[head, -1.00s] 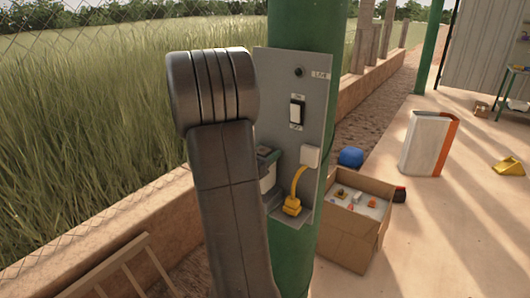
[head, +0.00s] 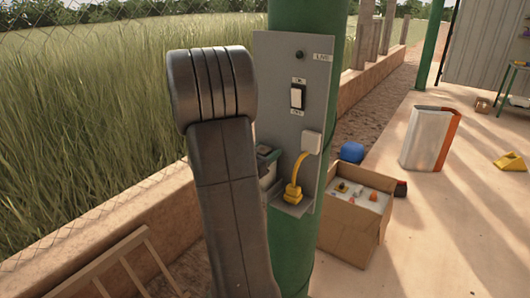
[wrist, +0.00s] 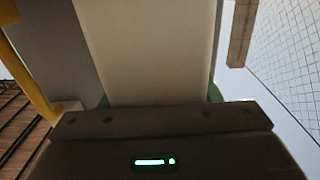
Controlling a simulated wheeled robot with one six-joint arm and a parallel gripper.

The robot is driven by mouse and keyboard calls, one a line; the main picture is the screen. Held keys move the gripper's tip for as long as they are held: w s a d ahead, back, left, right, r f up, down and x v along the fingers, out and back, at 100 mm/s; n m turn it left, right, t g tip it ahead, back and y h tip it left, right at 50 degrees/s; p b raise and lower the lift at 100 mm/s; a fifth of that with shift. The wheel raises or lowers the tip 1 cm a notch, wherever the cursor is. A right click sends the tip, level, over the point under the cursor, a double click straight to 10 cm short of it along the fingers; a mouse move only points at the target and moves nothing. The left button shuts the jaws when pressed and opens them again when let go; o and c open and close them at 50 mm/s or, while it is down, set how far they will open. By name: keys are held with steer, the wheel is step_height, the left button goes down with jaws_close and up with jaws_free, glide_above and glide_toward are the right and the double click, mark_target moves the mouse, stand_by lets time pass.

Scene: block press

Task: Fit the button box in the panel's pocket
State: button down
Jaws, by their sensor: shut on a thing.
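My gripper (wrist: 160,122) shows in the wrist view as a dark housing with a green light. It is shut on the button box, a pale block (wrist: 145,55) filling the middle of that view; the fingertips are not clear. In the head view a pale box with a dark top (head: 267,172) shows partly, behind my arm and close to the panel's lower left. The grey panel (head: 285,80) is fixed upright on a green post. It carries a white switch, a small dark round part and a LIVE label. I cannot make out the pocket; my arm hides the panel's lower left.
A yellow cable (head: 298,166) runs from a white socket box (head: 312,142) down to a yellow plug (head: 292,192) at the panel's lower ledge. An open carton (head: 350,236) stands right of the post.

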steer(key=shift+f+b, duration=0.3)
steer(key=shift+f, duration=0.15)
steer(key=shift+c, duration=2)
jaws_free()
steer(key=b+v, duration=0.2)
steer(key=v, duration=1.1)
steer(key=shift+s+a, duration=0.25)
steer(key=shift+s, duration=0.1)
